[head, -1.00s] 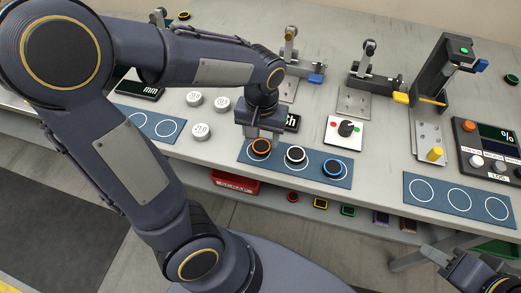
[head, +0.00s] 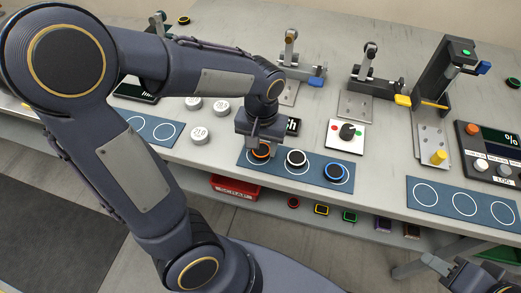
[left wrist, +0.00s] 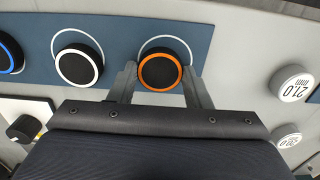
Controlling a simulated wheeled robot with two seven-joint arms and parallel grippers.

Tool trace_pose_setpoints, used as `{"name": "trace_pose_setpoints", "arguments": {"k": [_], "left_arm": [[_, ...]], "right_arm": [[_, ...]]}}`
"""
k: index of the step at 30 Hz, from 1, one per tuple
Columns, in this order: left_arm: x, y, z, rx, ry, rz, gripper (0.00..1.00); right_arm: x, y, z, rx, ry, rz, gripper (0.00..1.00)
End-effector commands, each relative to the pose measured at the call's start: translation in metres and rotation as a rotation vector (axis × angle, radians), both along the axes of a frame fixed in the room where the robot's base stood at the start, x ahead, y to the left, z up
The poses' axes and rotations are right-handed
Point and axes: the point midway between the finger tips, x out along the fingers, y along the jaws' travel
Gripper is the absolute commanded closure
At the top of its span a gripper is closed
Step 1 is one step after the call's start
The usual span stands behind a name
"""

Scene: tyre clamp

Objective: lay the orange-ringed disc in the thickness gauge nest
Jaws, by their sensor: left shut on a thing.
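The orange-ringed disc (head: 260,153) is dark with an orange rim and lies at the left end of the blue three-circle mat (head: 278,172). My left gripper (head: 261,143) points down over it and partly hides it in the head view. In the left wrist view the fingers (left wrist: 160,88) are on both sides of the disc (left wrist: 160,72), shut on it. The disc sits a little off its white printed circle. I cannot pick out the thickness gauge nest for certain; a stand (head: 158,24) at the back left is partly hidden by my left arm. My right gripper (head: 462,274) is at the bottom right, its jaws unclear.
White-ringed (head: 296,158) and blue-ringed (head: 334,171) discs share the mat. Calibration weights or blocks (head: 199,134) stand left of it, a knob box (head: 346,136) right. Lever fixtures (head: 375,82) and a tall press (head: 440,75) stand behind. An empty blue mat (head: 462,203) is at right.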

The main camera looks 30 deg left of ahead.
Motion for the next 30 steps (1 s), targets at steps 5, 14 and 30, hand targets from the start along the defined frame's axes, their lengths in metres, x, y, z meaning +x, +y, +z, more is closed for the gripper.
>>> {"name": "trace_pose_setpoints", "arguments": {"k": [5, 14, 30], "left_arm": [[0.000, 0.000, 0.007, 0.000, 0.000, 0.000, 0.79], [0.000, 0.000, 0.032, 0.000, 0.000, 0.001, 0.79], [0.000, 0.000, 0.060, 0.000, -0.001, 0.000, 0.79]], "right_arm": [[0.000, 0.000, 0.007, 0.000, 0.000, 0.000, 0.64], [0.000, 0.000, 0.030, 0.000, 0.000, 0.000, 0.64], [0.000, 0.000, 0.055, 0.000, 0.000, 0.000, 0.64]]}}
